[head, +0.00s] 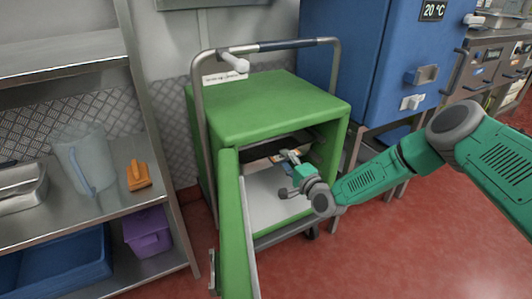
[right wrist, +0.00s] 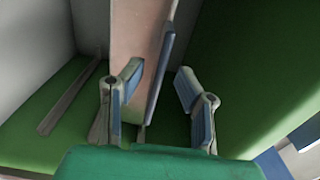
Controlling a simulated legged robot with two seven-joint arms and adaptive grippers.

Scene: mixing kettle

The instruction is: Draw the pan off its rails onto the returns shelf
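The pan (right wrist: 138,40) shows in the right wrist view as a pale pinkish surface with a blue-grey rim. It is inside the green cabinet (head: 265,105), whose door (head: 234,225) stands open. In the head view, the pan is mostly hidden in the dark opening behind my gripper. My right gripper (head: 286,165) is at the cabinet opening. In the right wrist view, its fingers (right wrist: 158,85) are spread, with the rim between or just beyond them; contact cannot be told. A metal rail (right wrist: 75,95) runs along the green wall. My left gripper is not in view.
A steel rack (head: 110,210) at left holds a clear jug (head: 84,158), an orange item (head: 138,176), a purple bin (head: 147,232) and a blue crate (head: 60,262). Which surface is the returns shelf cannot be told. A blue cabinet (head: 340,50) stands right. Red floor is clear in front.

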